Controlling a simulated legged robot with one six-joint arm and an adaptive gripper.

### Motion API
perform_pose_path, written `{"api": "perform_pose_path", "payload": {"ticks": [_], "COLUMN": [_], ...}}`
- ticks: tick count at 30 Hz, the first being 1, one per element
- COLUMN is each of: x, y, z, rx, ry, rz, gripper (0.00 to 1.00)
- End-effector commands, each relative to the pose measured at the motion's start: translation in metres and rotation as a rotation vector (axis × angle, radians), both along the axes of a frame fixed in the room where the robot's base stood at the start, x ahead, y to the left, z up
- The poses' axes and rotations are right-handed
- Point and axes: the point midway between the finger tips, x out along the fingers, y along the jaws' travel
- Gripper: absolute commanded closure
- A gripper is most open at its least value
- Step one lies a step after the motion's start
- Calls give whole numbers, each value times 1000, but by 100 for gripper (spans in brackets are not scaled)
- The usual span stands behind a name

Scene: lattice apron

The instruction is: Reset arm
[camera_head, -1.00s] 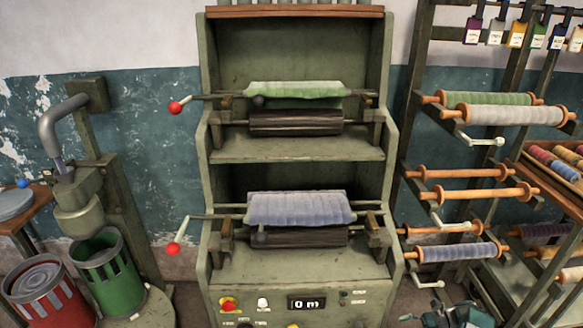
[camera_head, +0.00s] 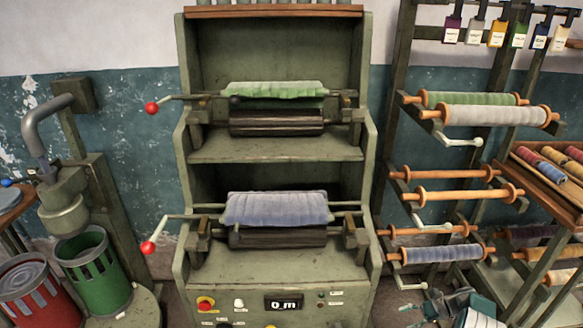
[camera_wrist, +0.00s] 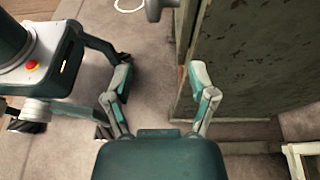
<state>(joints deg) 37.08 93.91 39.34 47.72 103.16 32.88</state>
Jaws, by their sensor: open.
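My gripper (camera_wrist: 160,78) shows in the wrist view with its two fingers spread apart and nothing between them. Below the fingers is bare grey floor, and the right finger is close in the picture to a worn green panel (camera_wrist: 245,60). In the head view part of my arm's end (camera_head: 462,308) shows at the bottom right, in front of the rack's foot; its fingers are not clear there.
A green machine (camera_head: 275,262) with two rollers bearing green (camera_head: 275,90) and blue (camera_head: 275,208) cloth stands in the middle. A rack of spools (camera_head: 495,115) is at right. Red (camera_head: 35,295) and green (camera_head: 98,280) bins stand at left. A pale frame (camera_wrist: 300,150) is at the wrist view's lower right.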

Motion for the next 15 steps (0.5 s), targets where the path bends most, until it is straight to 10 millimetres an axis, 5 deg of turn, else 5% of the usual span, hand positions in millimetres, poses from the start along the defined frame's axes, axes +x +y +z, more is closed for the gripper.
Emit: {"api": "perform_pose_path", "payload": {"ticks": [8, 15], "x": [19, 38], "y": [3, 20], "z": [44, 115], "rx": [-85, -218], "ry": [-53, -139], "rz": [53, 139], "gripper": [27, 27]}}
